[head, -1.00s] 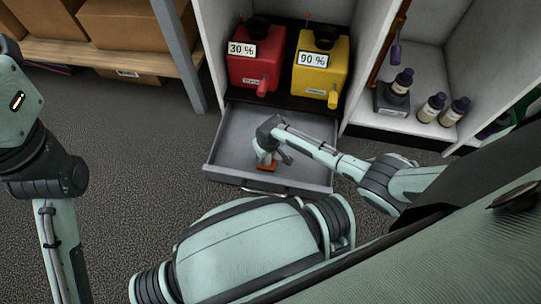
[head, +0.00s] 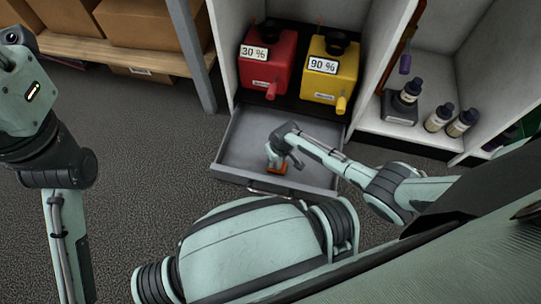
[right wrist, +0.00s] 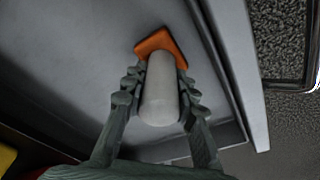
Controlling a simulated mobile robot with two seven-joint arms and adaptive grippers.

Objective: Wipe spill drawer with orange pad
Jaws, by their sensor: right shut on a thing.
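The open grey drawer (head: 240,150) sticks out below the cabinet in the head view, and its floor also shows in the right wrist view (right wrist: 60,60). The orange pad (head: 277,170) is inside it, near the front wall. In the right wrist view the orange pad (right wrist: 160,41) sits at the end of a pale rounded handle (right wrist: 160,90). My right gripper (right wrist: 160,85) is shut on this handle, one finger on each side. In the head view my right gripper (head: 279,160) is low inside the drawer. I cannot make out a spill. My left arm is at the left edge; its gripper is out of view.
A red container (head: 269,62) marked 30 % and a yellow container (head: 330,72) marked 90 % stand in the cabinet behind the drawer. Small bottles (head: 438,119) stand on the shelf to the right. Cardboard boxes (head: 155,25) are on a rack at the left.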

